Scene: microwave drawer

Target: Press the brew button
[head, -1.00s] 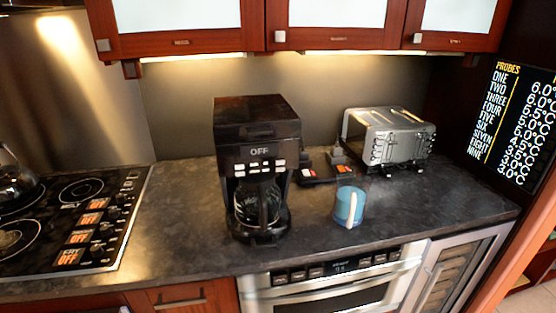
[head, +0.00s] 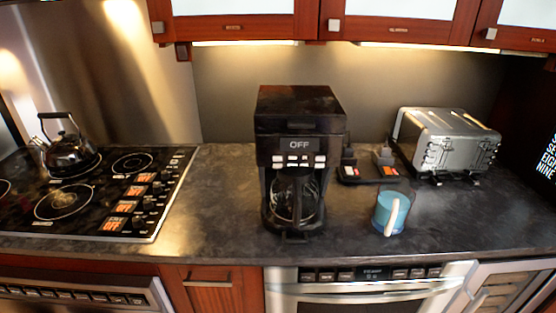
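A black coffee maker (head: 299,155) stands upright on the dark counter, near the middle of the head view. Its display (head: 299,144) reads OFF. A row of several light buttons (head: 299,161) sits just below the display; their labels are too small to read, so I cannot tell which one is the brew button. A glass carafe (head: 295,200) sits in the machine under the buttons. Neither of my grippers shows in the head view.
A blue mug (head: 390,213) and a silver toaster (head: 446,142) stand right of the coffee maker, with a small black tray (head: 372,172) between. Left are a stovetop (head: 85,195) and a kettle (head: 68,148). The counter (head: 212,207) left of the coffee maker is clear.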

